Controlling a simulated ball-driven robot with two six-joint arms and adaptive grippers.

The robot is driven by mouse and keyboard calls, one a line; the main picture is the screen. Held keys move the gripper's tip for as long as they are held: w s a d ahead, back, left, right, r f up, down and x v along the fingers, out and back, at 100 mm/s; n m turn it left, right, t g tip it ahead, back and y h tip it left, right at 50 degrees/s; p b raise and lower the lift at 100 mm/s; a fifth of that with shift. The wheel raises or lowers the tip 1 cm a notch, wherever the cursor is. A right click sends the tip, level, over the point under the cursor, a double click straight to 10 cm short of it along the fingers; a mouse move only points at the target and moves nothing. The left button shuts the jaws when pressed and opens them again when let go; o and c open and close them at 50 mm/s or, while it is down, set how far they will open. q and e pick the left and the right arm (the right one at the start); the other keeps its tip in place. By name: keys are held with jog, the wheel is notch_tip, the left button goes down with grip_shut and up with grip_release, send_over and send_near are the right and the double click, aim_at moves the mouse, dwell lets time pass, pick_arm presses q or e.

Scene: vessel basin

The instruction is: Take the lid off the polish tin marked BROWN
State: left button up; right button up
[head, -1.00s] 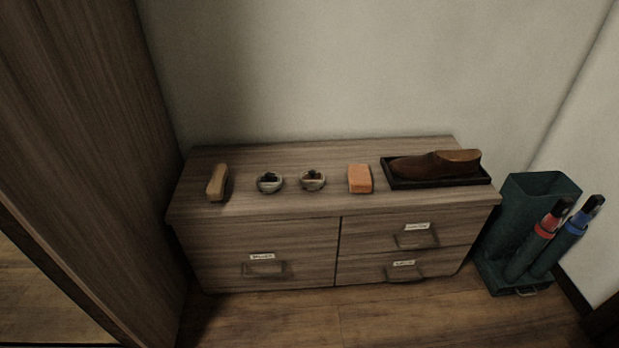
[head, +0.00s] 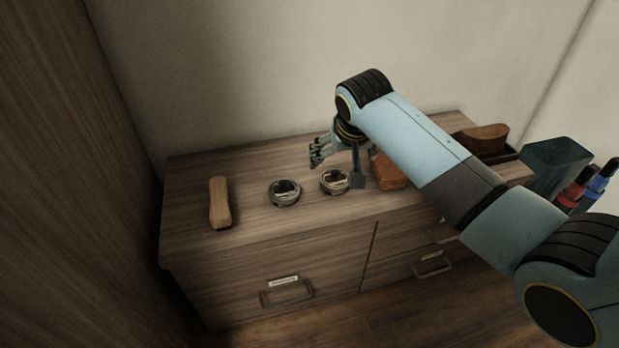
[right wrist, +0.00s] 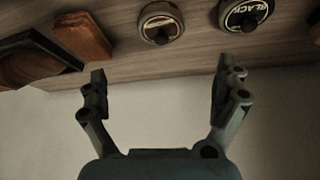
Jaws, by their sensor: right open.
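Two small round tins stand on the cabinet top. One tin (head: 285,193) shows the word BLACK on its lid in the right wrist view (right wrist: 244,11). The other tin (head: 333,182), to its right in the head view, also shows in the right wrist view (right wrist: 160,23) with a brownish lid; its label is too small to read. Each lid carries a raised dark piece. My right gripper (head: 338,166) is open and empty near this second tin, one finger partly in front of it in the head view. The fingers (right wrist: 160,75) are apart from both tins. My left gripper is out of view.
A brush (head: 219,203) lies at the left of the cabinet top (head: 250,165). An orange-brown block (head: 388,172) lies right of the tins, close by my right arm. A wooden shoe form (head: 485,138) in a dark tray is farther right, partly hidden by my arm.

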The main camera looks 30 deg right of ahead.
aim_at(336, 172)
jog(key=b+x, duration=0.1)
jog(key=x, duration=0.1)
jog(key=b+x, duration=0.1)
jog(key=x, duration=0.2)
jog(key=shift+w+r, duration=0.15)
jog(key=shift+w, duration=0.15)
jog(key=shift+w+d+f+b, duration=0.15)
jog(key=shift+f+b, duration=0.35)
jog(key=shift+w+f+b, duration=0.1)
jog(key=shift+f+b, duration=0.35)
jog(key=shift+f, duration=0.15)
jog(key=b+x, duration=0.2)
jog(key=x, duration=0.1)
jog(key=shift+f, duration=0.2)
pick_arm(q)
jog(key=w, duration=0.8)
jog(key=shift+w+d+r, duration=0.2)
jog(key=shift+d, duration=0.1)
pick_arm(e)
jog(key=shift+c, duration=0.3)
jog(key=c, duration=0.9)
